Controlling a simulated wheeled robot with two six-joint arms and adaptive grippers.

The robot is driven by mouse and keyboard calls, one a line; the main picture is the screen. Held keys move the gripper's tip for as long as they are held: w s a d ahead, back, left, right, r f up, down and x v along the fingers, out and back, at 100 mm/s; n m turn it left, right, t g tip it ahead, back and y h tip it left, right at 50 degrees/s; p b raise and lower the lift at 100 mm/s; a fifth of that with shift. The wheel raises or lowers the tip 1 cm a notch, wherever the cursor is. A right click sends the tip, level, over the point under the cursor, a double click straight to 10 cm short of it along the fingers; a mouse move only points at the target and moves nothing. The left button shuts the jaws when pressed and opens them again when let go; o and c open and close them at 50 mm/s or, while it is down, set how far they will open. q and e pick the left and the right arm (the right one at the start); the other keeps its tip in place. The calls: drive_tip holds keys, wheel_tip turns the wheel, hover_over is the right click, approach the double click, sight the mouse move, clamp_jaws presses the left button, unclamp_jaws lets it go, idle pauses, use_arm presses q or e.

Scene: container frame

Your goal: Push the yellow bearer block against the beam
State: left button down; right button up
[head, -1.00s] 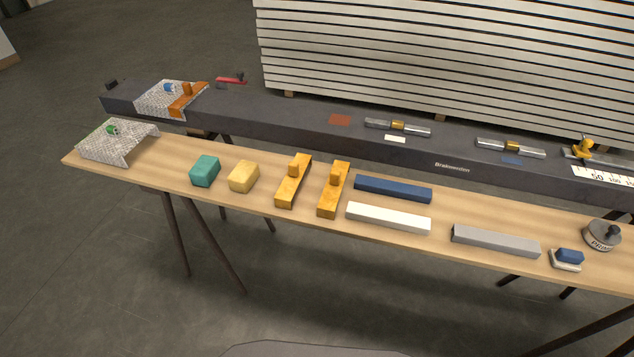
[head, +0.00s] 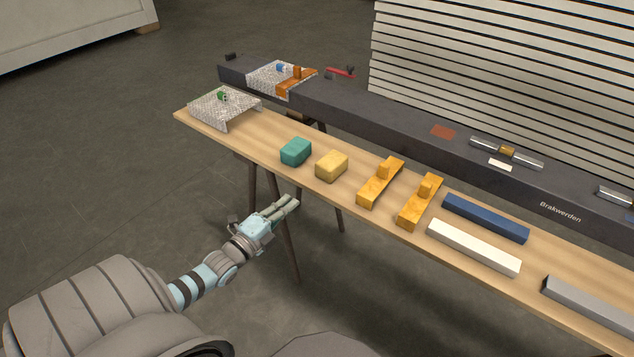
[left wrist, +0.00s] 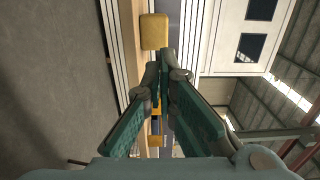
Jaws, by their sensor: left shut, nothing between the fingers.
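The yellow bearer block (head: 331,166) lies on the wooden plank, right of a teal block (head: 296,152). The dark beam (head: 385,115) runs behind the plank; the block is apart from it, with bare wood between. My left gripper (head: 290,204) is shut and empty, in front of the plank and lower left of the yellow block in the head view. In the left wrist view the shut fingertips (left wrist: 164,62) point towards a yellow block (left wrist: 154,31), apart from it. My right gripper is not in view.
Two orange-yellow stepped pieces (head: 380,182) (head: 419,202), a blue bar (head: 485,218), a white bar (head: 473,247) and a grey bar (head: 590,304) lie along the plank. A mesh-patterned cover (head: 225,108) sits at its left end. Trestle legs (head: 285,235) stand below.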

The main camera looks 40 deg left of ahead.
use_arm(q)
drive_tip(key=b, duration=0.7)
approach(323, 173)
drive_tip(key=w, duration=0.3)
drive_tip(key=shift+w+a+f, duration=0.1)
drive_tip(key=shift+w+f, duration=0.1)
drive_tip(key=shift+f, duration=0.15)
drive_tip(key=shift+w+r+p, duration=0.25)
drive_tip(key=shift+w+p, duration=0.1)
drive_tip(key=shift+w, duration=0.2)
drive_tip(key=shift+w+r+p, duration=0.2)
drive_tip(key=shift+w+p, duration=0.15)
drive_tip(key=shift+w, duration=0.25)
drive_tip(key=shift+w+f, duration=0.1)
drive_tip(key=shift+w, duration=0.55)
